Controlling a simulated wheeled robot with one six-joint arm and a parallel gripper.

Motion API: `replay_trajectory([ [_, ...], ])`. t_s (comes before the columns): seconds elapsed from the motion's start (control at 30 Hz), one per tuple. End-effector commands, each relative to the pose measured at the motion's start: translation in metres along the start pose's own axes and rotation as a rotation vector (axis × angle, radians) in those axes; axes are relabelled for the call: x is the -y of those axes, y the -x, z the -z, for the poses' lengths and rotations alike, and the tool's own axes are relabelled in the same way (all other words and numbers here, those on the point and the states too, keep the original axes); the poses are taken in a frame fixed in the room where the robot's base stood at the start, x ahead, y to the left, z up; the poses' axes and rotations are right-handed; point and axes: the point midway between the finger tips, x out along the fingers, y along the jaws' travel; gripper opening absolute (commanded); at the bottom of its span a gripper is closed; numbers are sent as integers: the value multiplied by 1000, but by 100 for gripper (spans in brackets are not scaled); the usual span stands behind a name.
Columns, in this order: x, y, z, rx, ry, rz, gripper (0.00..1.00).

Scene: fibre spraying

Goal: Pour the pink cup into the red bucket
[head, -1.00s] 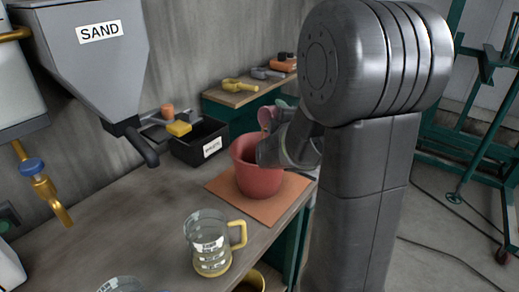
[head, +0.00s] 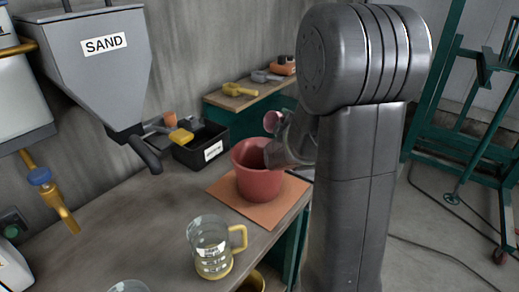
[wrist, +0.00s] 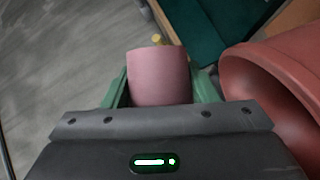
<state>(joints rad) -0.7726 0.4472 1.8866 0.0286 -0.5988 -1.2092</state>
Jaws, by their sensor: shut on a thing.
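The pink cup (wrist: 158,66) is held between the green fingers of my gripper (wrist: 160,88) in the wrist view. In the head view the cup (head: 272,121) shows small, above and behind the rim of the red bucket, partly covered by my wrist. Its tilt and contents cannot be made out. The red bucket (head: 258,180) stands upright on an orange-brown mat (head: 238,208) on the bench. In the wrist view the bucket (wrist: 265,75) is close on the right, its open mouth partly visible, with a gap between it and the cup.
A glass jug with a yellow handle (head: 211,247) stands at the bench front. A black bin (head: 190,153) and the sand hopper (head: 95,75) are behind on the left. A small side table with tools (head: 232,101) is beyond. The bench between jug and bin is clear.

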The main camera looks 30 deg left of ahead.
Motion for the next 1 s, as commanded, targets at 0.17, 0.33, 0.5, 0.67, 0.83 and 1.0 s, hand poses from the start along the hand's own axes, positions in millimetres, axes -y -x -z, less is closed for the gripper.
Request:
replay_trajectory([
  [0.17, 2, -1, -2, 2, -30, 16, 24],
  [0.33, 0, 0, -1, 6, -104, 54, 24],
  [0.5, -5, 1, 0, 12, -188, 98, 24],
  [0.67, 1, 0, -2, 17, -259, 138, 24],
  [0.83, 4, 0, -4, 23, -333, 177, 24],
  [1.0, 7, -1, -7, 29, -407, 218, 24],
])
